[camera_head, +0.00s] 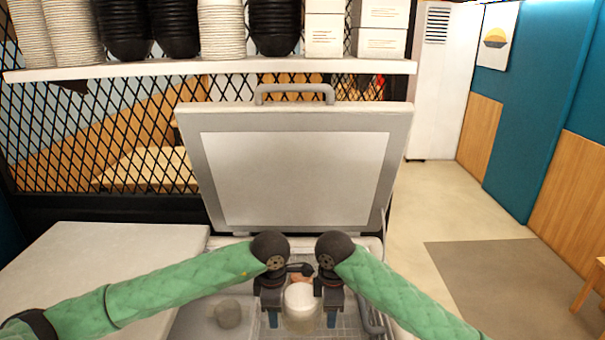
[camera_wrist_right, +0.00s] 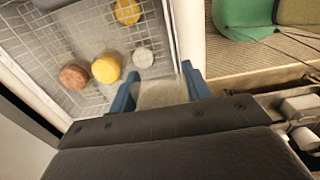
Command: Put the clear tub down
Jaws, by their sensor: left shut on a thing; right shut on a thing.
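A clear tub (camera_head: 302,312) with a pale top is between my two grippers at the bottom middle of the head view, over the open chest. My left gripper (camera_head: 272,315) is shut at its left side. My right gripper (camera_head: 332,315) is shut at its right side. In the right wrist view, a pale, see-through part of the tub (camera_wrist_right: 160,93) lies between the blue fingers of my right gripper (camera_wrist_right: 160,85). The tub's underside is hidden, and I cannot tell whether it touches anything below.
The chest's lid (camera_head: 295,178) stands open behind the grippers. A wire basket (camera_wrist_right: 45,40) holds several round items, including a yellow one (camera_wrist_right: 107,69) and a brown one (camera_wrist_right: 74,77). A grey round item (camera_head: 228,313) lies left of the grippers. A pale counter (camera_head: 100,265) is at left.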

